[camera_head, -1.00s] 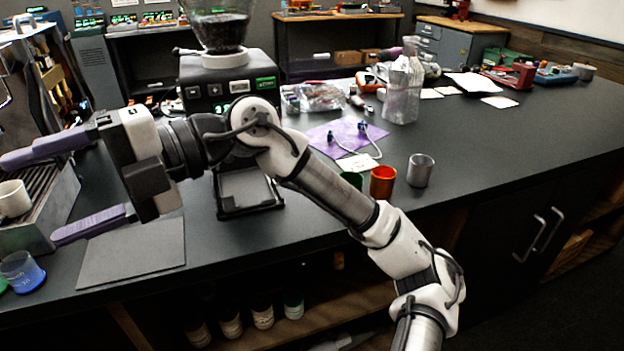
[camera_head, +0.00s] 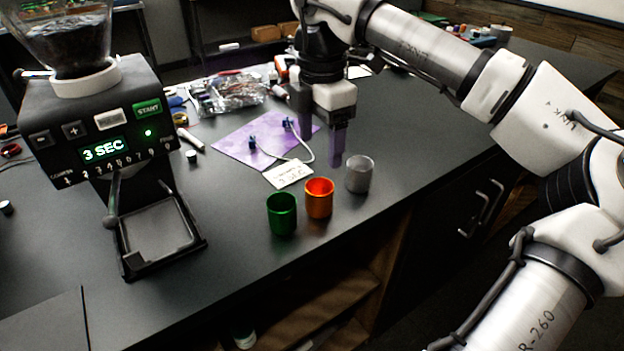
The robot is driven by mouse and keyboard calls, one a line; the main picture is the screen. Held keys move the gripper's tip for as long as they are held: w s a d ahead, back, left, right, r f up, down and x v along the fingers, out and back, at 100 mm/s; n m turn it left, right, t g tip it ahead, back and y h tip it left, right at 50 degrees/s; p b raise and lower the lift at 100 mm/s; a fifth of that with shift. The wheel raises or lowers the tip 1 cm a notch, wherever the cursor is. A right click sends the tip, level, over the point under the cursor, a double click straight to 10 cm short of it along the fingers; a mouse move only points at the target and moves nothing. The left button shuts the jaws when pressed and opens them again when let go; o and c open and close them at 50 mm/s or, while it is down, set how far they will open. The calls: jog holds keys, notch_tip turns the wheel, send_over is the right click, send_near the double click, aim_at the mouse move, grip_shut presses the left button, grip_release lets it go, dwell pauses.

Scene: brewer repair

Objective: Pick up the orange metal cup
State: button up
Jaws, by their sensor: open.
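The orange metal cup (camera_head: 319,199) stands upright on the dark counter, in the middle of a row of cups near the front edge. A green metal cup (camera_head: 282,215) stands close on its left. A grey metal cup (camera_head: 359,175) stands on its right, slightly farther back. My gripper (camera_head: 322,148) points down behind the cups, with its purple fingers apart and nothing between them. It is above or over the purple mat's right side, and its exact height is hard to tell. The orange cup is fully in view.
A purple mat (camera_head: 240,143) with cables and a white card (camera_head: 288,174) lies behind the cups. A grinder (camera_head: 95,125) with a "3 SEC" display stands at left. Bagged parts (camera_head: 228,93) lie farther back. The counter's front edge is close to the cups.

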aim_at(319, 196)
jog(key=f, duration=0.5)
jog(key=f+p, duration=0.1)
jog(key=f, duration=0.2)
jog(key=shift+w+f, duration=0.15)
jog(key=shift+w, duration=0.1)
jog(key=shift+w+f+p, duration=0.1)
jog(key=shift+f+p, duration=1)
jog(key=shift+f, duration=1.6)
jog(key=shift+c, duration=0.4)
jog(key=c, duration=1)
